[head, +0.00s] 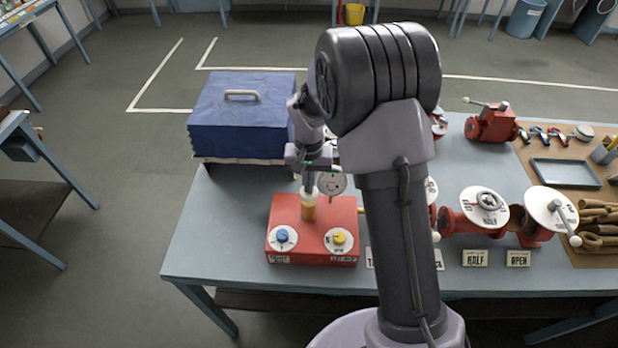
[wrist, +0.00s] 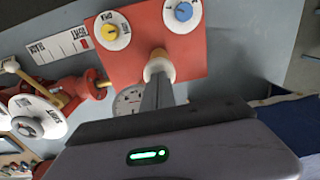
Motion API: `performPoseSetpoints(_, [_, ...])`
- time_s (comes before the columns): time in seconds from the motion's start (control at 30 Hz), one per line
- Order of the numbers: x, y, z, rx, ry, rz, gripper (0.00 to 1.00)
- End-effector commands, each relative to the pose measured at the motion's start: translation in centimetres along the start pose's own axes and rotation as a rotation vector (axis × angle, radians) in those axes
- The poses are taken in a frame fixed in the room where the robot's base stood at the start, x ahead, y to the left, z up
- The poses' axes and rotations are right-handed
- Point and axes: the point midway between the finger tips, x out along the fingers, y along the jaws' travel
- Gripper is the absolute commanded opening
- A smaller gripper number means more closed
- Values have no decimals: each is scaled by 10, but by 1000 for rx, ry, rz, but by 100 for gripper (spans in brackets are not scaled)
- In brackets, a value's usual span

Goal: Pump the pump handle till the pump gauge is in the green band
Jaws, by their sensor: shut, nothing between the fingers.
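A red pump box (head: 290,212) stands near the left front of the blue-grey table; it fills the top of the wrist view (wrist: 195,50). A pale, upright pump handle (head: 309,206) rises from it, also in the wrist view (wrist: 160,66). My gripper (head: 309,188) is shut and empty, pointing down at the handle's top; in the wrist view its fingertips (wrist: 158,80) meet the handle's end. I cannot tell whether they touch. The round white pump gauge (head: 332,183) is behind the box, partly hidden in the wrist view (wrist: 127,101). Its needle is too small to read.
A blue knob (head: 283,236) and a yellow knob (head: 339,238) sit on the box's front. A blue case (head: 235,115) stands behind it. My arm hides the table's middle. Red valves with white dials (head: 484,206) and a tool board (head: 560,130) are at right.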

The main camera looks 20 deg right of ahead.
Motion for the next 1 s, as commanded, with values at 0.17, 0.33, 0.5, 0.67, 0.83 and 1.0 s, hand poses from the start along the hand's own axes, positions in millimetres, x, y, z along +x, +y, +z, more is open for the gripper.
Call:
performPoseSetpoints(0.17, [4,2,6,2,-19,5,0])
performPoseSetpoints(0.33, [-12,2,6,2,-17,5,0])
performPoseSetpoints(0.5, [-53,0,3,1,-7,1,0])
performPoseSetpoints(0.67, [-89,0,2,2,-6,1,0])
performPoseSetpoints(0.83, [-123,0,2,1,-6,1,0])
performPoseSetpoints(1.0, [-139,0,2,1,-7,2,0])
